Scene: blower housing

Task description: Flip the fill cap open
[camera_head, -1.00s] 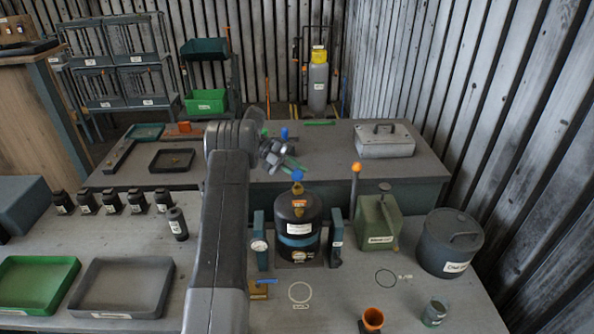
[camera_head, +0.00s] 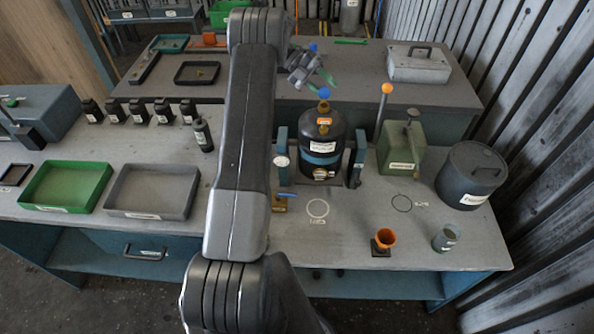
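A black cylindrical tank (camera_head: 321,143) with a blue band stands upright between two dark teal posts on the near bench. On its top is a brass fitting (camera_head: 323,107) with a blue ball, and an orange part (camera_head: 323,122) sits just below it. Which of these is the fill cap I cannot tell. My gripper (camera_head: 314,80) hangs just above and behind the blue ball in the picture, slightly left of it. Its green fingertips are small and partly overlapped, so the gap between them is unclear. I see nothing held in it.
A green canister (camera_head: 401,148) with an orange-knobbed lever (camera_head: 385,105) stands right of the tank, then a grey lidded pot (camera_head: 470,174). An orange cup (camera_head: 384,240) and small jar (camera_head: 446,237) are in front. Green (camera_head: 67,186) and grey trays (camera_head: 153,190) lie left.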

